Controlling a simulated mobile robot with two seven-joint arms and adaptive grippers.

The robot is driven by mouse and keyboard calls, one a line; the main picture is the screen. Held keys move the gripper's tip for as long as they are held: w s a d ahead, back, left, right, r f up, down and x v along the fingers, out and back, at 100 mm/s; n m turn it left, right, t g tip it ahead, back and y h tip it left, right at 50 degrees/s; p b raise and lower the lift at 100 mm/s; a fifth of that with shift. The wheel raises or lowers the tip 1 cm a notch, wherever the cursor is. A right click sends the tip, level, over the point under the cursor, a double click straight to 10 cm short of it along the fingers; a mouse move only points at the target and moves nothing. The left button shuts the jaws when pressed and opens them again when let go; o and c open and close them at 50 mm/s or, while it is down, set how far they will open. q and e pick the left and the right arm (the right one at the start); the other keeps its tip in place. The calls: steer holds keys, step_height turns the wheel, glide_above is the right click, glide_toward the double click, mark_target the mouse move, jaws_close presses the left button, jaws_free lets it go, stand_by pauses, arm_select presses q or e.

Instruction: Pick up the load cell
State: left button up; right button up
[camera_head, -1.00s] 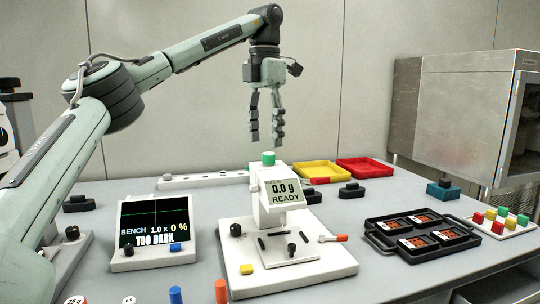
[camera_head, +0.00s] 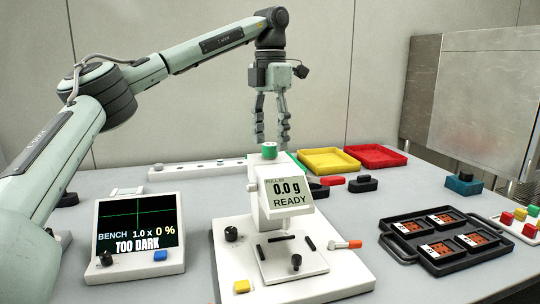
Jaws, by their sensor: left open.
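No part is labelled as the load cell, so I cannot tell for certain which it is. Candidates are the green-topped round piece (camera_head: 269,151) on top of the white pull tester (camera_head: 225,262), and the small knobbed blocks: a dark one (camera_head: 363,184) and a blue one (camera_head: 464,184) at the right. My left gripper (camera_head: 272,130) hangs fingers down, open and empty, near the green-topped piece in the picture; its fingertips appear behind it. The tester's display (camera_head: 287,193) reads 0.0 g READY. My right gripper is not in view.
A bench monitor (camera_head: 140,228) reading TOO DARK stands left of the tester. A white bar with holes (camera_head: 197,170) lies behind. Yellow (camera_head: 328,161) and red (camera_head: 375,156) trays sit at the back, a black carrier tray (camera_head: 407,255) at the right.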

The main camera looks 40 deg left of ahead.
arm_select(q)
step_height(320, 180, down, 2)
steer(key=shift+f, duration=0.1)
jaws_close()
stand_by(0.4)
